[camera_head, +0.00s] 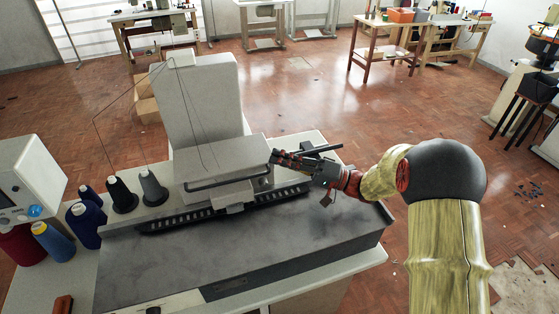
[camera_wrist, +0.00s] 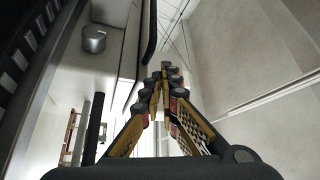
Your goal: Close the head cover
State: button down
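The buttonhole machine's pale grey head (camera_head: 222,164) sits over the dark grey bed (camera_head: 250,250). A tall pale panel (camera_head: 198,103) stands upright behind the head; it looks like the raised head cover, though its hinge is not visible. My gripper (camera_head: 276,157) is at the right end of the head, pointing left, close to its upper edge; contact is unclear. In the wrist view my gripper (camera_wrist: 165,78) has its fingers drawn together, with nothing visible between them. A large pale surface (camera_wrist: 240,50) fills the right of that view.
Dark thread cones (camera_head: 121,194) and a blue cone (camera_head: 52,242) stand at the left beside a white control box (camera_head: 27,182). Thin threads run up over the panel. A black slotted strip (camera_head: 225,208) crosses the bed. Work tables (camera_head: 410,24) stand far back; floor between is mostly clear.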

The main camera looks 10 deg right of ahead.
jog(key=shift+s+a+f, duration=0.1)
jog(key=shift+s+f, duration=0.05)
jog(key=shift+f, duration=0.5)
notch_tip(320, 180, up, 5)
jog(key=d+p, duration=0.2)
jog(key=d+f, duration=0.2)
jog(key=w+d+f, duration=0.1)
jog(key=d, duration=0.2)
jog(key=w+d+f+p, duration=0.1)
jog(key=d+f, duration=0.1)
jog(key=shift+d+f, duration=0.15)
jog(key=shift+f, duration=0.15)
jog(key=s+a+r+n+g+h, duration=0.1)
jog(key=s+a+r+g+h, duration=0.3)
jog(key=s, duration=0.5)
jog(key=s+a+r+g+h, duration=0.1)
jog(key=s+a+g+h, duration=0.25)
jog(key=s+a, duration=0.45)
jog(key=s+d+r+t+h, duration=0.1)
jog(key=s+d+t+h, duration=0.2)
jog(key=s+d+h, duration=0.3)
jog(key=s+d+r+m+t+h, duration=0.1)
jog(key=s+d+t+h, duration=0.2)
jog(key=s+d+h, duration=0.3)
jog(key=s+d, duration=0.1)
jog(key=s, duration=0.3)
jog(key=shift+s+r, duration=0.25)
jog(key=shift+s, duration=0.15)
